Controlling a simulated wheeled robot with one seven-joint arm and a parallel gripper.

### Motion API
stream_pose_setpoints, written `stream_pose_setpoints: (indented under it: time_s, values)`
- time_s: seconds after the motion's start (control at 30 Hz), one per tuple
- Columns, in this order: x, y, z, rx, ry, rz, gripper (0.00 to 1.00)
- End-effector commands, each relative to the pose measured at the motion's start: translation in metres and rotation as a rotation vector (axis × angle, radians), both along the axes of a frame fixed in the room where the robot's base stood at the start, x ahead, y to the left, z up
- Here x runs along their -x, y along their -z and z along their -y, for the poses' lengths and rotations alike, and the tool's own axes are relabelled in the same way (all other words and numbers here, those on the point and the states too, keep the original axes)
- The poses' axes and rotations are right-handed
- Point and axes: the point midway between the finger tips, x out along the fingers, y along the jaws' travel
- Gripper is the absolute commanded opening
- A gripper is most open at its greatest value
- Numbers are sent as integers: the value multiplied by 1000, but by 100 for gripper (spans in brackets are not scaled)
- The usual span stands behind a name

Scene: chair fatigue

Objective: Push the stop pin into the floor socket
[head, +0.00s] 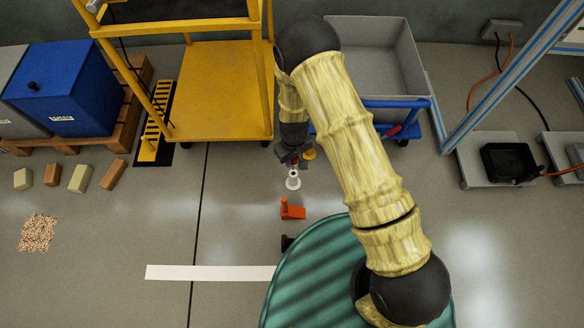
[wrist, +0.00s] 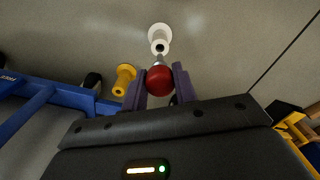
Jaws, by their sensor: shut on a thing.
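My gripper (wrist: 160,88) is shut on the stop pin's red ball knob (wrist: 159,77), one finger on each side. A short grey metal part of the pin shows beyond the knob and points toward a white flanged socket (wrist: 159,40) with a dark hole. In the wrist view the pin's end lies close to the socket's near rim; I cannot tell whether it touches or is inside. In the head view the white socket (head: 293,180) stands on the floor just below my gripper (head: 292,161). A yellow flanged piece (wrist: 124,79) stands beside it.
An orange block (head: 292,210) lies on the floor in front of the white socket. A blue-framed cart with a grey bin (head: 372,55) and a yellow cart (head: 215,90) stand behind.

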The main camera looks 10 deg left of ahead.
Motion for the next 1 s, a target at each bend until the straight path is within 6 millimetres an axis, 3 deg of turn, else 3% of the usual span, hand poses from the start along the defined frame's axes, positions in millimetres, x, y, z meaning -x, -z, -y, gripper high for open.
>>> stream_pose_setpoints:
  time_s: [0.23,0.73,0.87,1.0]
  values:
    - [0,-19,0,0,0,0,8]
    - [-4,-28,4,1,14,1,8]
    - [-19,-53,20,3,68,6,8]
    - [-43,-97,54,9,174,8,8]
